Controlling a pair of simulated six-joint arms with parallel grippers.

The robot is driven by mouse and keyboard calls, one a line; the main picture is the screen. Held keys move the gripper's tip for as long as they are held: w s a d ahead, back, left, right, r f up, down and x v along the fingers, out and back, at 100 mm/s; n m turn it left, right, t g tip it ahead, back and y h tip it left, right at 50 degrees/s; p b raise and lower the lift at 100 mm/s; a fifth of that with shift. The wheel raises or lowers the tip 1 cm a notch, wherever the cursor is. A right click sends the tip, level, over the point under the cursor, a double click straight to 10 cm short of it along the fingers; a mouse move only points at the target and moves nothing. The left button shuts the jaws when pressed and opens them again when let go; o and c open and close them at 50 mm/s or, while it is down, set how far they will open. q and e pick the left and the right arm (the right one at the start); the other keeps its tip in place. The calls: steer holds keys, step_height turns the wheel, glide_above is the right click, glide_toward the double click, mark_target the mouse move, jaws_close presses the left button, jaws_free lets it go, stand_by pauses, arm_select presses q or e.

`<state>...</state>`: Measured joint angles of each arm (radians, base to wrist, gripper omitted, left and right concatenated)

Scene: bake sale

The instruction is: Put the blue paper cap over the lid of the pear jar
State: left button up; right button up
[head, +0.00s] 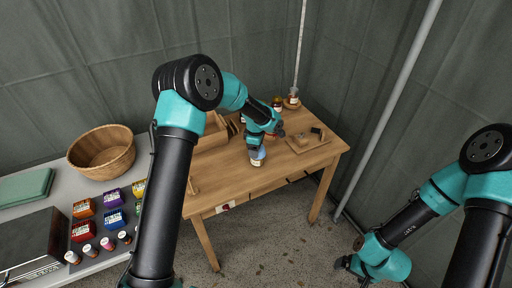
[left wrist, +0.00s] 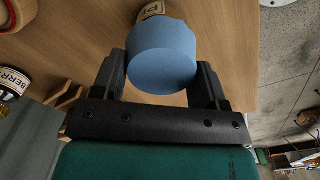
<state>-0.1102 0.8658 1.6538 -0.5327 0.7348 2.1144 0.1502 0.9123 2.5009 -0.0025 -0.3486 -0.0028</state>
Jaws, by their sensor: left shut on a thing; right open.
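My left gripper (left wrist: 162,85) is shut on the blue paper cap (left wrist: 162,62), which sits between its two fingers. Just beyond the cap in the left wrist view, part of a jar with a pale label (left wrist: 151,10) shows; only a "P" start is readable. The cap hides the rest, so I cannot tell whether the cap rests on the jar's lid. In the head view, the pale blue cap (head: 257,156) shows small below my left gripper, near the table's front edge. My right gripper (head: 346,264) hangs open and empty low at the right, away from the table.
The wooden table (head: 225,178) has bare top around the cap. Jars (head: 277,103) stand at its back, and a wooden board (head: 306,143) lies to the right. A berry-labelled jar (left wrist: 12,80) shows at left.

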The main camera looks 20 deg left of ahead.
arm_select(q)
steer(key=shift+f, duration=0.15)
steer(key=o, duration=1)
step_height(320, 180, up, 18)
steer(key=shift+f, duration=0.25)
stand_by(0.7)
